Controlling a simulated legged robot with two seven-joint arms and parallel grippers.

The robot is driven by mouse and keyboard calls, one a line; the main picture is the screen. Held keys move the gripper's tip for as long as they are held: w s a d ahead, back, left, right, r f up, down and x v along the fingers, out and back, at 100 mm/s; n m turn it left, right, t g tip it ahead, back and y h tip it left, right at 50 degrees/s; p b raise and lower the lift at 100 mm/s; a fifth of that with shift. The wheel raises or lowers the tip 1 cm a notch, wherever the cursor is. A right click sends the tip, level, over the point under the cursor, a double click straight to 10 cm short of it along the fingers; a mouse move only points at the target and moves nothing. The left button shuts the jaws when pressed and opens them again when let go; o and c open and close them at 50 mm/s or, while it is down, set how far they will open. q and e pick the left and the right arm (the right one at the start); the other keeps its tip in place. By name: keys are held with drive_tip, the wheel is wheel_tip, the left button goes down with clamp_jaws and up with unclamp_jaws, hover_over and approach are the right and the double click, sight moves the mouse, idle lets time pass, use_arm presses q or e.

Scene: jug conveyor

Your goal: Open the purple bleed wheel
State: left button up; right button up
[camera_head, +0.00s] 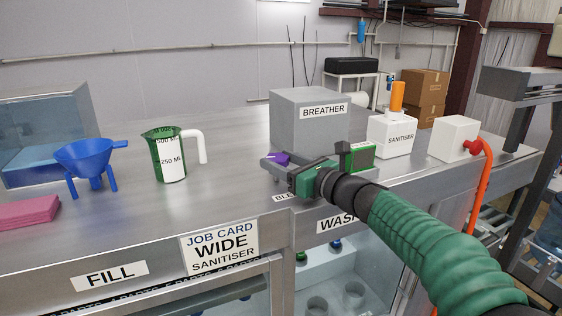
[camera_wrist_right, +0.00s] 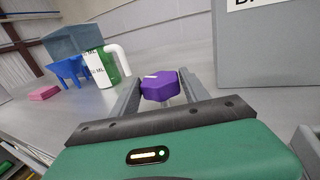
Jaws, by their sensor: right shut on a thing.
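The purple bleed wheel (camera_head: 281,159) is at the front of the bench, below the grey breather box (camera_head: 310,118). In the right wrist view the wheel (camera_wrist_right: 160,85) is a many-sided purple knob with a small pale mark on top, on a clear stem. My right gripper (camera_head: 277,160) reaches it from the right, and its two fingers lie on either side of the wheel, shut on it. The fingers hide part of the wheel in the head view. A label starting "BLE" is partly hidden under the gripper. My left gripper is not in view.
A green jug (camera_head: 168,160) with a white handle, a blue funnel (camera_head: 86,160) and a pink cloth (camera_head: 28,212) are to the left. A sanitiser box (camera_head: 391,138) and a white box with a red knob (camera_head: 455,137) stand right. The bench between jug and wheel is clear.

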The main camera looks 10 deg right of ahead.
drive_tip(key=y+p, duration=0.1)
drive_tip(key=n+g+y+p, duration=0.2)
drive_tip(key=shift+w+d+r+p, duration=0.15)
drive_tip(key=shift+d+r+p, duration=0.15)
drive_tip(key=shift+r, duration=0.1)
drive_tip(key=shift+f+n+g+y, duration=0.15)
drive_tip(key=shift+n+g+y, duration=0.25)
drive_tip(key=shift+n, duration=0.1)
drive_tip(key=shift+f, duration=0.1)
drive_tip(key=shift+a, duration=0.15)
drive_tip(key=o, duration=1.2)
drive_tip(key=shift+o, duration=0.8)
drive_tip(key=shift+f, duration=0.1)
drive_tip(key=shift+d, duration=0.2)
